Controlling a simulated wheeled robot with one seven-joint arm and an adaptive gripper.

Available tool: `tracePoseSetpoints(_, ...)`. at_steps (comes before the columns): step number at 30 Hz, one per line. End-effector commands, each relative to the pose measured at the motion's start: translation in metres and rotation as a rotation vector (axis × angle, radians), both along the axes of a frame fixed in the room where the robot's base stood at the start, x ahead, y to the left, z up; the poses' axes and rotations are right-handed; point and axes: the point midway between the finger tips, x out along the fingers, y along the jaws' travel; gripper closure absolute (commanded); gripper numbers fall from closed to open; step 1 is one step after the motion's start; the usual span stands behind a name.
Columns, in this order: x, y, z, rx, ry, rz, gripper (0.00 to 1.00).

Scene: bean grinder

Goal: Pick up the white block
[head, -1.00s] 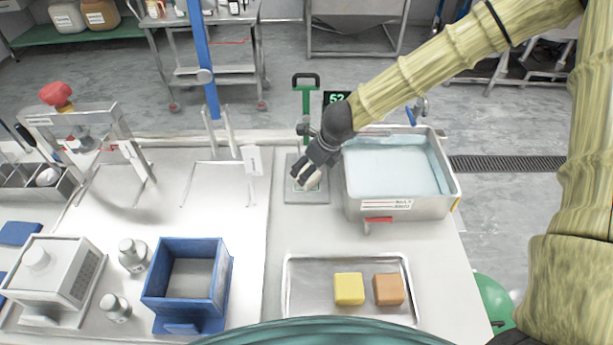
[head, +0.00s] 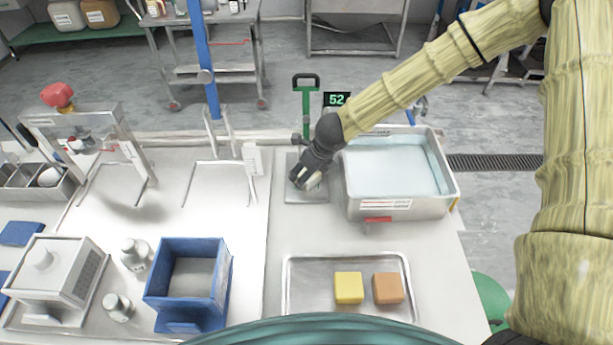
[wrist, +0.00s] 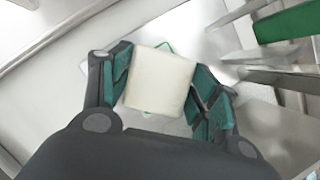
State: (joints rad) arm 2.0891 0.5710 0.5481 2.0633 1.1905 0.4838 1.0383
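The white block (wrist: 160,80) is a pale, near-square piece between the two teal-padded fingers of my gripper (wrist: 160,88) in the wrist view. The pads appear to press on both of its sides, so my gripper looks shut on it. In the head view my gripper (head: 304,180) is low over the grey plate of the scale (head: 305,197), and a small part of the white block (head: 314,181) shows by the fingers. I cannot tell whether the block's underside touches the plate. The scale display (head: 336,99) reads 52.
A steel basin of water (head: 400,205) stands close right of my gripper. A tray (head: 300,290) in front holds a yellow block (head: 349,288) and a brown block (head: 388,288). A blue box (head: 190,310) stands front left. The counter between is clear.

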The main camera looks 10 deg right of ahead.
Motion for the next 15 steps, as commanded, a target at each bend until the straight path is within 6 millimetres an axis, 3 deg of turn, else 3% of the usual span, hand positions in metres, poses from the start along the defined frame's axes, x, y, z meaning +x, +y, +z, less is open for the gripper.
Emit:
tracePoseSetpoints(1,0.0,0.0,0.0001,0.0,0.0,0.0,0.55)
tracePoseSetpoints(3,-0.0001,-0.0002,0.0001,0.0,0.0,0.0,0.68)
tracePoseSetpoints(6,0.0001,0.0,0.0004,0.0,0.0,0.0,0.75)
tracePoseSetpoints(15,0.0004,-0.0001,0.0033,0.0,-0.001,0.0,0.75)
